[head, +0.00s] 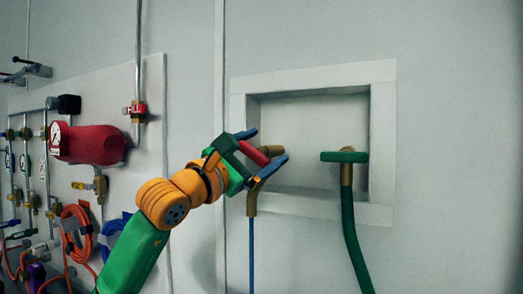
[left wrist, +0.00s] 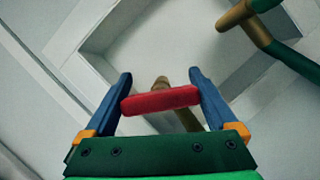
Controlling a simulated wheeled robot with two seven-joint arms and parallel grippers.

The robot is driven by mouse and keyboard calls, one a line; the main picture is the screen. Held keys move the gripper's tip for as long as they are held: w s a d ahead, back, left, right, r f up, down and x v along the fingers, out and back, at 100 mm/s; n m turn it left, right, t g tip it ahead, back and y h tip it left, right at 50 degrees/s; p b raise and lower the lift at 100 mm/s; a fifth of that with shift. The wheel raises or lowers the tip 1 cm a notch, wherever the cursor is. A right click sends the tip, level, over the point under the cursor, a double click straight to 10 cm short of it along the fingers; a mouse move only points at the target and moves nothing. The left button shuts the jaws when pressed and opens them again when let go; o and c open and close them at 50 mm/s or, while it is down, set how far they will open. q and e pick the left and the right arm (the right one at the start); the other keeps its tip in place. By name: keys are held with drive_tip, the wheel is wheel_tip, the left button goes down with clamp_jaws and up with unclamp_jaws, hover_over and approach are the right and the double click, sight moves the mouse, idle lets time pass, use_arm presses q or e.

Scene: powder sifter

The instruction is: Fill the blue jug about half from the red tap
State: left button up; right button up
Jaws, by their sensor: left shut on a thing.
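The red tap's handle (head: 253,153) is a short red bar in front of the wall recess. It also shows in the left wrist view (left wrist: 160,100), lying crosswise with its two ends at the finger pads. My left gripper (head: 264,150) has blue fingers and is shut on this red handle, one finger at each end. Part of the brass tap body (head: 252,203) shows below the fingers, with a thin blue hose (head: 252,250) hanging from it. The rest of the tap is partly hidden by my gripper. No blue jug shows in either view. My right gripper is not in view.
A green-handled tap (head: 344,156) with a green hose (head: 354,245) stands to the right in the white-framed recess (head: 383,150). On the left, a wall panel (head: 152,90) carries a red cylinder (head: 95,144), gauges, valves and coiled orange hose (head: 77,225).

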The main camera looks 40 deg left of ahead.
sight(250, 157)
use_arm(q)
drive_tip(key=n+y+b, duration=0.1)
drive_tip(key=n, duration=0.1)
drive_tip(key=n+b, duration=0.1)
drive_tip(key=n, duration=0.1)
drive_tip(key=shift+a+t+y, duration=0.1)
drive_tip(key=shift+t+y, duration=0.2)
drive_tip(key=shift+y, duration=0.1)
drive_tip(key=n+y+b, duration=0.1)
drive_tip(key=n, duration=0.1)
drive_tip(key=n+y, duration=0.1)
drive_tip(key=n, duration=0.1)
drive_tip(key=shift+s+a+r+n+b, duration=0.1)
drive_tip(key=shift+a+r+n+b, duration=0.05)
drive_tip(key=shift+n+b, duration=0.2)
drive_tip(key=shift+a+n+y, duration=0.1)
drive_tip(key=shift+n+y, duration=0.7)
drive_tip(key=shift+n, duration=0.25)
drive_tip(key=shift+n+b, duration=0.3)
drive_tip(key=shift+c, duration=0.2)
drive_tip(key=o, duration=1.1)
drive_tip(key=shift+c, duration=0.2)
drive_tip(key=b+v, duration=0.4)
drive_tip(key=v, duration=0.2)
drive_tip(key=shift+s, duration=0.35)
drive_tip(key=shift+s+d, duration=0.15)
drive_tip(key=shift+d, duration=0.05)
